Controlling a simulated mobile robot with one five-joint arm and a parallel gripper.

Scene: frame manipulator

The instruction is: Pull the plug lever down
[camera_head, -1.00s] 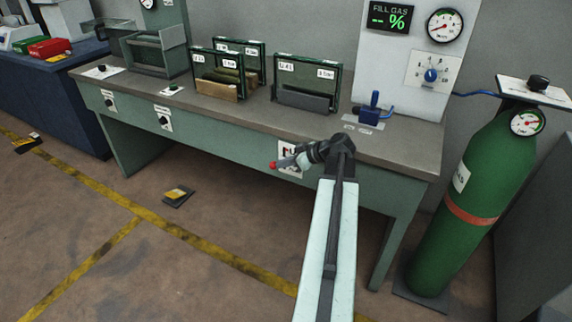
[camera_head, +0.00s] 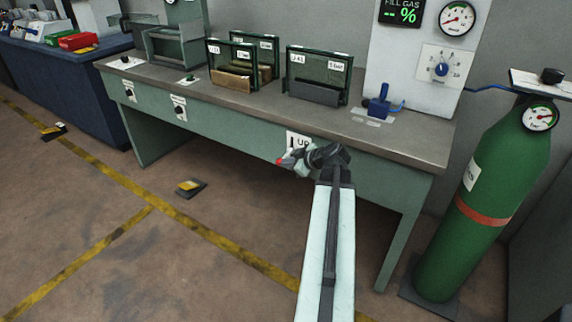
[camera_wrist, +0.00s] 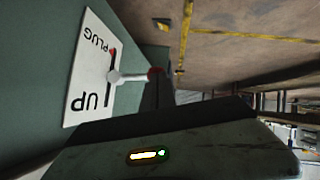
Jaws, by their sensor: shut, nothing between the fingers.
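The plug lever (camera_wrist: 132,76) is a pale rod with a red knob (camera_wrist: 155,72). It sticks out from a white plate (camera_wrist: 88,75) marked UP and PLUG, with a dark slot line. In the head view the red knob (camera_head: 281,161) shows left of and below the plate's UP label (camera_head: 299,141). My gripper (camera_head: 312,158) is at the lever, in front of the plate. In the wrist view my dark, shut gripper (camera_wrist: 157,88) is on the UP side of the knob. It overlaps the knob; contact cannot be told. The lever's exact tilt is unclear.
The plate is on the green bench front (camera_head: 228,124). The bench top (camera_head: 215,103) carries glass-sided cases (camera_head: 318,75) and a blue fitting (camera_head: 379,105). A green gas cylinder (camera_head: 489,190) stands at the right. The floor (camera_head: 120,255) left of my arm is mostly clear.

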